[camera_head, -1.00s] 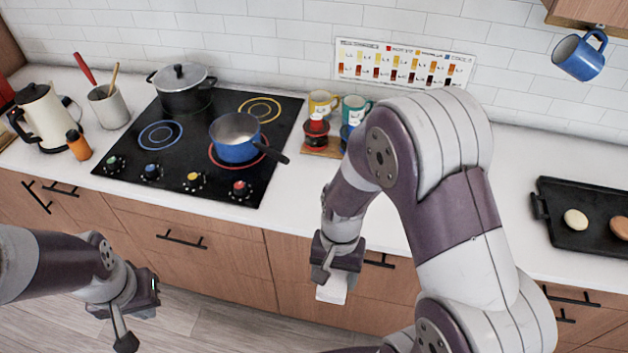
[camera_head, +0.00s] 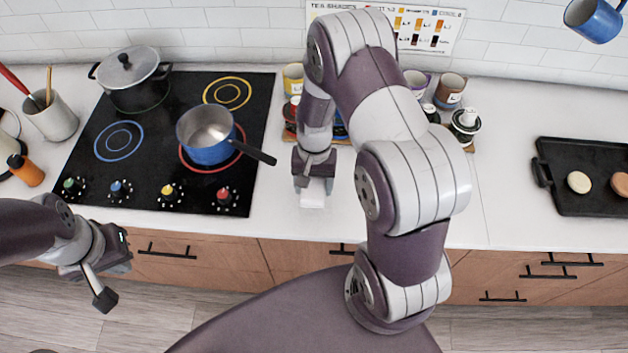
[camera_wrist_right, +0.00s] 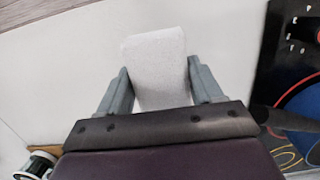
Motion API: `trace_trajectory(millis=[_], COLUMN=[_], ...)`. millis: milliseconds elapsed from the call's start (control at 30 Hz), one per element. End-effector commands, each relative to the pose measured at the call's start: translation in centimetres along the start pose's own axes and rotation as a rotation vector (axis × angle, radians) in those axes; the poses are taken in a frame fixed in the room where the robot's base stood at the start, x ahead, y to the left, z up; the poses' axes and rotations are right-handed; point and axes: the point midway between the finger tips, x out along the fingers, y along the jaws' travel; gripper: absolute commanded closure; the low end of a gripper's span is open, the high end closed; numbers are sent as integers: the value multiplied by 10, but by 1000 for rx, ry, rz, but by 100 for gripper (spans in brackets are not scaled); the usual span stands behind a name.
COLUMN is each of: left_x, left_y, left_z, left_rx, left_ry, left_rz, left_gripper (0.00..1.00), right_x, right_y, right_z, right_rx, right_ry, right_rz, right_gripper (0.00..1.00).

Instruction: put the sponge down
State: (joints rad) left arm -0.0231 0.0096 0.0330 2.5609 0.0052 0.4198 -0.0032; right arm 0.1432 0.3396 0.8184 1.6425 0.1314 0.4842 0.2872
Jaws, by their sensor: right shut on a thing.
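The sponge (camera_head: 313,199) is a small white block. My right gripper (camera_head: 313,184) is shut on it, over the white counter (camera_head: 270,215) just right of the cooktop. In the right wrist view the sponge (camera_wrist_right: 157,68) sits between the two grey fingers of my right gripper (camera_wrist_right: 160,88) and sticks out past their tips. I cannot tell whether the sponge touches the counter. My left gripper (camera_head: 98,270) hangs in front of the drawers at the lower left, and no object shows in it. Its fingers seem spread apart.
The black cooktop (camera_head: 150,185) holds a blue saucepan (camera_head: 207,150), its handle pointing toward my right gripper, and a lidded pot (camera_head: 135,85). Mugs and jars stand behind my right arm. A black griddle (camera_head: 560,150) lies at the right. The counter between is clear.

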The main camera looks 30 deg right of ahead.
Motion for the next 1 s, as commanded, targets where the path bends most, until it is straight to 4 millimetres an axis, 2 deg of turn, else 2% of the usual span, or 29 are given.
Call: trace_trajectory(millis=[133, 400, 767, 800, 833, 867, 1000], left_x=[-6, -20, -15, -16, -16, -16, -16], left_y=[0, 0, 0, 0, 0, 0, 0], left_z=[-1, -3, -2, -2, -2, -2, -2], left_rx=[0, 0, 0, 0, 0, 0, 0], left_ry=[0, 0, 0, 0, 0, 0, 0], left_rz=[0, 0, 0, 0, 0, 0, 0], left_gripper=[100, 100, 100, 100, 100, 100, 100], right_x=[9, 47, 55, 54, 54, 54, 53], right_y=[3, 4, 3, 3, 3, 3, 3], right_z=[-22, -31, -33, -32, -32, -32, -32], right_rx=[-1, -1, -1, -1, -1, -1, -1], right_ry=[0, -2, 1, 1, 1, 1, 0], right_rz=[0, 1, 0, 0, 0, 0, 0], right_gripper=[59, 59, 59, 25, 15, 9, 9])
